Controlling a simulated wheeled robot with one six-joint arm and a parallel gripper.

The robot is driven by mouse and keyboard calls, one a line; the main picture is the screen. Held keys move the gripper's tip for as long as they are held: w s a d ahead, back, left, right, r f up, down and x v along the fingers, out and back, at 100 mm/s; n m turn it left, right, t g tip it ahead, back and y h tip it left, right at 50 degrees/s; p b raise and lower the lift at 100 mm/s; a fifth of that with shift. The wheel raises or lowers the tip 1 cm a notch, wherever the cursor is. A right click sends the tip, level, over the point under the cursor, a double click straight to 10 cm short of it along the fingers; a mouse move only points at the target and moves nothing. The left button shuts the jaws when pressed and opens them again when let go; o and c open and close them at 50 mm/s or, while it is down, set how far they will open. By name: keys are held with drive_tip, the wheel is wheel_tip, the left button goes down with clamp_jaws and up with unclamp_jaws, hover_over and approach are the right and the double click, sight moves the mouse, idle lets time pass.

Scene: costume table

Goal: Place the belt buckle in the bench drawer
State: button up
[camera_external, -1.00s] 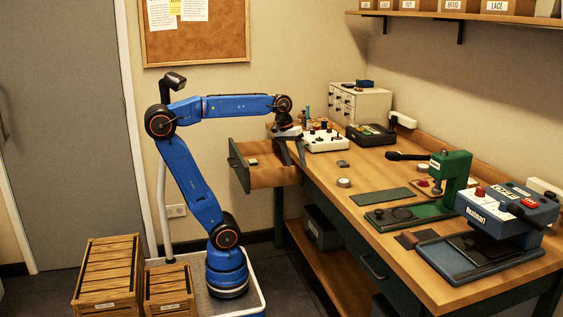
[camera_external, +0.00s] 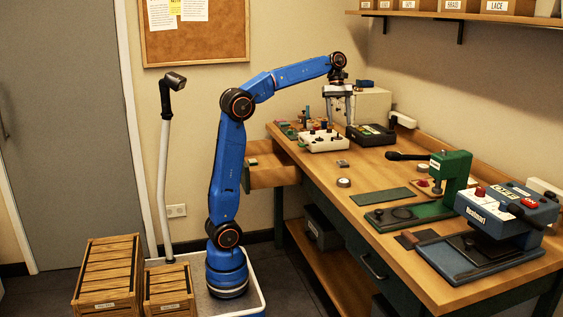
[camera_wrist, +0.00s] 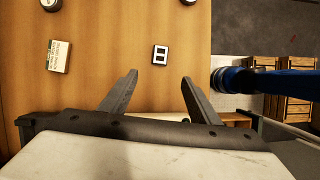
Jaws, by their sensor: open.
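The belt buckle appears to be the small dark, square-framed piece (camera_wrist: 160,54) lying flat near the bench edge in the wrist view. It shows as a small grey piece (camera_external: 342,163) on the bench in the external view. The bench drawer (camera_external: 272,178) stands open at the bench's left end; my arm hides part of its front. My gripper (camera_external: 340,122) is raised over the back part of the bench, pointing down. Its fingers (camera_wrist: 159,78) are spread and empty, apart from the buckle, which shows beyond and between their tips in the wrist view.
A white control box (camera_external: 323,141) and a black box (camera_external: 371,134) stand near my gripper. A round tin (camera_external: 343,183) lies in front of the buckle. A green press (camera_external: 446,182) and a blue machine (camera_external: 507,211) stand to the right.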

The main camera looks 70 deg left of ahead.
approach(343, 161)
drive_tip(key=x, duration=0.2)
drive_tip(key=shift+d+f, duration=0.15)
drive_tip(key=shift+f, duration=0.15)
drive_tip(key=shift+x, duration=2.7)
drive_tip(key=shift+s+d+r, duration=0.1)
drive_tip(key=shift+s+d, duration=0.05)
drive_tip(key=c, duration=1.2)
drive_tip(key=shift+r, duration=0.1)
drive_tip(key=shift+c, duration=0.2)
drive_tip(key=shift+r, duration=1.4)
drive_tip(key=shift+s+r, duration=0.15)
drive_tip(key=shift+r, duration=0.15)
drive_tip(key=s, duration=1.7)
drive_tip(key=shift+s, duration=0.35)
